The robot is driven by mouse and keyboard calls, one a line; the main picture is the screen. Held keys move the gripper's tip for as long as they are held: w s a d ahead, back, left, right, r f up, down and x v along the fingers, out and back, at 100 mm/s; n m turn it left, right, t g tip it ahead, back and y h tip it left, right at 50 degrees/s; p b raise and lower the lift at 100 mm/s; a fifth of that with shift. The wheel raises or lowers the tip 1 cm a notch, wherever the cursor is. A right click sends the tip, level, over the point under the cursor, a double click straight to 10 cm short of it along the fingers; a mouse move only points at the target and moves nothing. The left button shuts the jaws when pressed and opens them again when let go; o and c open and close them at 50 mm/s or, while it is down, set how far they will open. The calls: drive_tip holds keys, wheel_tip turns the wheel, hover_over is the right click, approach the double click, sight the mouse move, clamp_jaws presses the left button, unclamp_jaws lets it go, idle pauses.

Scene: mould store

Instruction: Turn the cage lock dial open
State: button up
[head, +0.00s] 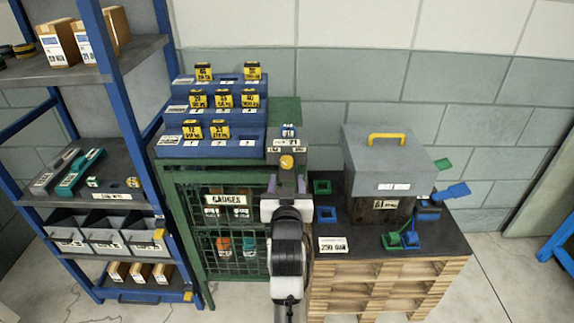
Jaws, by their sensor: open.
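The green gauge cage (185,210) has mesh doors and a white "GAUGES" sign (226,199). A round yellow knob (287,161), which looks like the lock dial, sits on the cage's right side below a small white label. My gripper (287,181) is just below the knob in the picture, with its two fingers apart and nothing seen between them. The fingers appear short of the knob; I cannot tell the exact gap in depth. The dial's pointer or setting is too small to read. My arm hides the cage's lower right part.
Blue stepped racks with yellow-tagged blocks (223,98) stand on the cage. A blue-framed shelf (112,140) is at left. At right, a dark-topped wooden stand (446,238) carries a grey-lidded box (391,160) with a yellow handle, plus small green and blue pieces.

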sight(287, 165)
drive_tip(key=w+p, duration=0.1)
drive_tip(key=w, duration=0.5)
drive_tip(key=shift+w, duration=0.15)
clamp_jaws()
